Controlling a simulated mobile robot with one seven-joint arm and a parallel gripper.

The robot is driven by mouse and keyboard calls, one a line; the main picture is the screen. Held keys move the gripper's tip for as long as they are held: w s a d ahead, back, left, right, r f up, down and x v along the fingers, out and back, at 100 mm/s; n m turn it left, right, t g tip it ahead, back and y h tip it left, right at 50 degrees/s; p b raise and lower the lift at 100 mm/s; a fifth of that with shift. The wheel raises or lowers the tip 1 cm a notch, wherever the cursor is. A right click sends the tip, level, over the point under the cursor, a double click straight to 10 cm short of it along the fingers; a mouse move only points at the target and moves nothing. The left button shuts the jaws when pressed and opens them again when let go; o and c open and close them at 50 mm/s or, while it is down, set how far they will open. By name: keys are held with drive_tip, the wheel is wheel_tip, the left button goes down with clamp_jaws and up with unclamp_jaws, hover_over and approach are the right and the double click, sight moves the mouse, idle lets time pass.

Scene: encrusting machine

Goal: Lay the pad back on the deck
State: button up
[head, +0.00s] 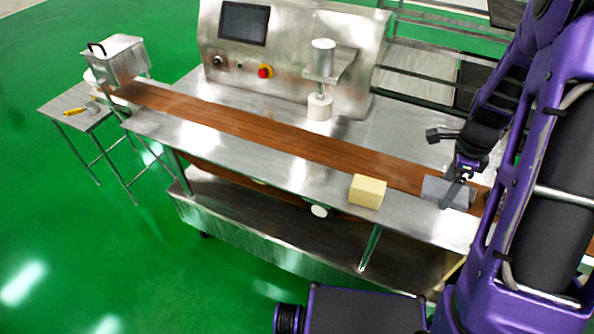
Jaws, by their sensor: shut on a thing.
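A flat grey pad (434,188) is at the right of the head view, at the front edge of the brown belt (250,128). My gripper (456,190) comes down from above and is shut on the grey pad. The fingers cover part of the pad. I cannot tell whether the pad touches the surface below it or hangs just above it. The deck (265,160) is the bare steel strip along the front of the belt.
A pale yellow block (367,191) sits on the deck left of the pad. The machine's steel housing (290,60) and white nozzle (319,107) stand behind the belt. A side table (72,100) and a steel hopper (118,62) are far left. The deck left of the block is clear.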

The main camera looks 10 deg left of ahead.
sight(429, 220)
drive_tip(key=shift+d, duration=0.1)
drive_tip(key=shift+f, duration=0.15)
wheel_tip(429, 220, down, 10)
drive_tip(key=shift+r+b, duration=0.1)
drive_tip(key=shift+b, duration=0.45)
drive_tip(key=o, duration=1.1)
